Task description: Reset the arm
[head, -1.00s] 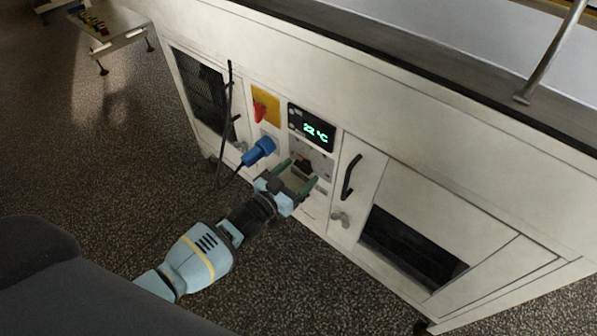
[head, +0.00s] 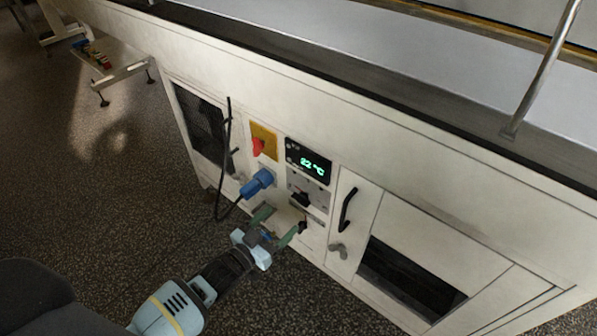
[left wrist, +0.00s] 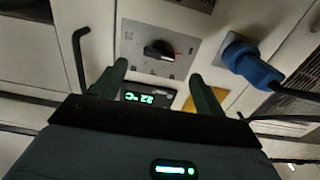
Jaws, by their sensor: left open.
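My left gripper (head: 278,228) is open and empty in front of the white machine's control panel, its two green fingers apart. It stands below and right of the blue plug (head: 258,183) and below the black rotary knob (head: 301,198). In the left wrist view my left gripper's fingers (left wrist: 160,80) point at the panel, and the black knob (left wrist: 160,50) shows beyond and between them, apart from both. The blue plug (left wrist: 250,65) is right of the fingers there. My right gripper is not in view.
The panel also bears a red switch on a yellow plate (head: 262,142), a green-lit display (head: 309,161) reading 22 °C and a black door handle (head: 347,209). A black cable (head: 228,140) hangs by the plug. The dark speckled floor (head: 110,200) is open at left.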

